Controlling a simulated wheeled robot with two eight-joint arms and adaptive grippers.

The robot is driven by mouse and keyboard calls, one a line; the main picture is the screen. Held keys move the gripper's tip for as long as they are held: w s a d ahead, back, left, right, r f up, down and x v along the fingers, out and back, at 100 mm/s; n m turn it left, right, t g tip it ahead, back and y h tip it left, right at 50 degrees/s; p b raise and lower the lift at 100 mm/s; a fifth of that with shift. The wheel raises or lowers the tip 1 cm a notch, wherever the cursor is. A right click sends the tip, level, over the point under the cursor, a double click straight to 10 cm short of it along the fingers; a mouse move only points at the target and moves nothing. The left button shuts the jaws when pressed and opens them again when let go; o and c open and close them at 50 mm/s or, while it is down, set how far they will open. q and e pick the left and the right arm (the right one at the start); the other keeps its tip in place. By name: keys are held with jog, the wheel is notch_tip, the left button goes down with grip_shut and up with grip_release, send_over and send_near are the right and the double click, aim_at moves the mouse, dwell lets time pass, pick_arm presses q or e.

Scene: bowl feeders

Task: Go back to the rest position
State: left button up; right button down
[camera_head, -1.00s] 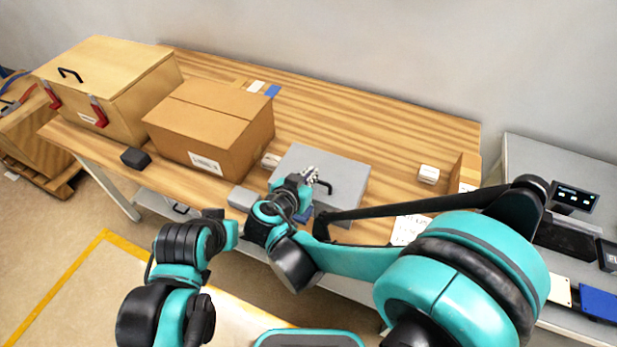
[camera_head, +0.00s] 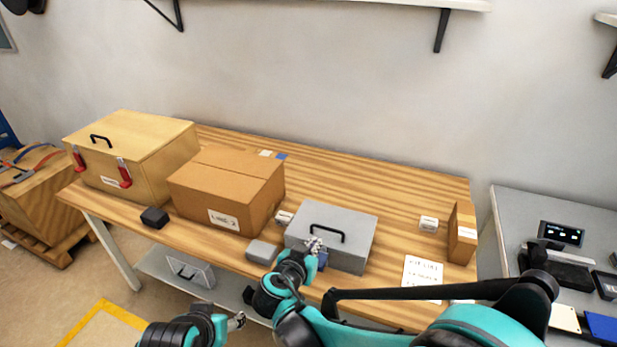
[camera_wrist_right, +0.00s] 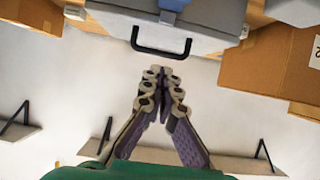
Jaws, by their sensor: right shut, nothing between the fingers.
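My right gripper (camera_head: 314,246) is shut and empty. In the head view it overlaps the front of a closed grey case (camera_head: 338,222) with a black handle on the wooden table. In the right wrist view the shut fingers (camera_wrist_right: 163,75) point toward the case's black handle (camera_wrist_right: 160,50), with a gap between them. My left gripper (camera_head: 237,321) shows small at the bottom of the head view, low in front of the table; its fingers are too small to judge.
The wooden table (camera_head: 400,185) also bears a cardboard box (camera_head: 225,190), a wooden chest (camera_head: 135,155) with red latches, a dark block (camera_head: 155,217), a grey block (camera_head: 262,251) and a paper sheet (camera_head: 422,272). A grey bench (camera_head: 515,215) stands at the right. A shelf (camera_head: 400,3) is on the wall above.

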jog(key=s+d+n+g+y, duration=0.2)
jog(key=s+d+g, duration=0.2)
jog(key=s+d, duration=0.7)
jog(key=s+d+n+y, duration=0.2)
jog(key=s+d, duration=0.2)
jog(key=s, duration=0.5)
jog(key=shift+d+r+g+y, duration=0.15)
jog(key=shift+r+g+y, duration=0.1)
jog(key=shift+g+y, duration=0.15)
